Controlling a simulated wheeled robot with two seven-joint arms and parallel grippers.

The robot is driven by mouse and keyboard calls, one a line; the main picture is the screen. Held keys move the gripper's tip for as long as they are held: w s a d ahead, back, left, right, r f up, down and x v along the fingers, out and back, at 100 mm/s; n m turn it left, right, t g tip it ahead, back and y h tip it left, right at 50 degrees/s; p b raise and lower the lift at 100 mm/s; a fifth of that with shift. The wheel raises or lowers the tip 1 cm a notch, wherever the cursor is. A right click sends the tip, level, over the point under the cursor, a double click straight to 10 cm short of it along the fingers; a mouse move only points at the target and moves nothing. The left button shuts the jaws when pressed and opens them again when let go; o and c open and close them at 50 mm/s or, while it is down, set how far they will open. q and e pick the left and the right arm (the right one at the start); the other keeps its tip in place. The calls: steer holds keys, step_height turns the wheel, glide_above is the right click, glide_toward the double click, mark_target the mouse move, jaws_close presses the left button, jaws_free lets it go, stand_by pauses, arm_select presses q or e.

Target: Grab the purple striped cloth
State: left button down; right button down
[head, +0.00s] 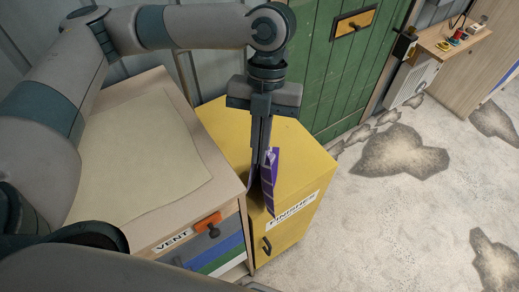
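The purple striped cloth (268,184) hangs as a narrow upright fold in front of the yellow cabinet's top, near the cabinet's left side. My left gripper (261,157) points straight down with its fingers close together, and the cloth's upper part is at the fingertips. The gripper looks shut on the cloth. The fingers hide part of the cloth, and I cannot tell whether its lower end touches the cabinet. My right gripper is not in view.
The yellow cabinet (227,125) bears a "FINISHES" label. A wooden drawer unit (221,164) with a pale sheet (135,150) on top stands left of it. A green door (330,80) is behind. A wooden shelf (440,42) holds small items. The floor (390,220) at right is clear.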

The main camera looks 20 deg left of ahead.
arm_select(q)
step_height(320, 180, up, 8)
steer(key=shift+r, duration=0.15)
stand_by(0.3)
step_height(320, 180, up, 9)
stand_by(0.4)
